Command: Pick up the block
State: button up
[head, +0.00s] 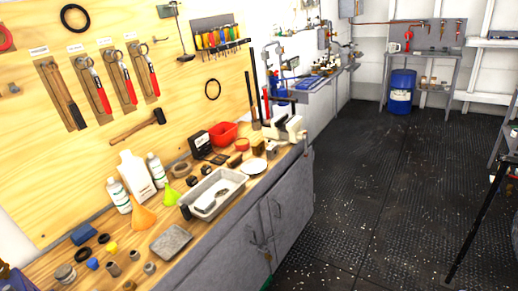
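Several block-like pieces lie on the wooden workbench (205,238), and I cannot tell which one is the block. A dark blue block (84,234) sits at the left end near the wall. A small yellow piece (111,247) and a small bright blue piece (92,264) lie near it. A flat grey slab (171,241) lies closer to the front edge. Small brown and dark blocks (234,160) sit farther along the bench. My gripper is not in view.
Tools hang on the plywood wall (100,30). Grey cabinets (285,205) stand below. A blue drum (401,92) is at the back. The dark floor (375,180) is largely clear.

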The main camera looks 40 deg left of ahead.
aim_at(258, 147)
jog(key=i+l+u, duration=0.1)
jog(key=i+u, duration=0.2)
jog(key=i, duration=2.55)
jog(key=i+u, duration=0.3)
jog(key=u, duration=0.15)
jog(key=i+u, duration=0.25)
jog(key=u, duration=0.2)
jog(key=i+l+u, duration=0.15)
jog(key=i+u, duration=0.15)
jog(key=u, duration=0.15)
jog(key=i+u, duration=0.35)
jog(key=u, duration=0.15)
jog(key=i+l+u, duration=0.2)
jog(key=u, duration=0.3)
jog(key=i+l, duration=0.05)
jog(key=i, duration=0.05)
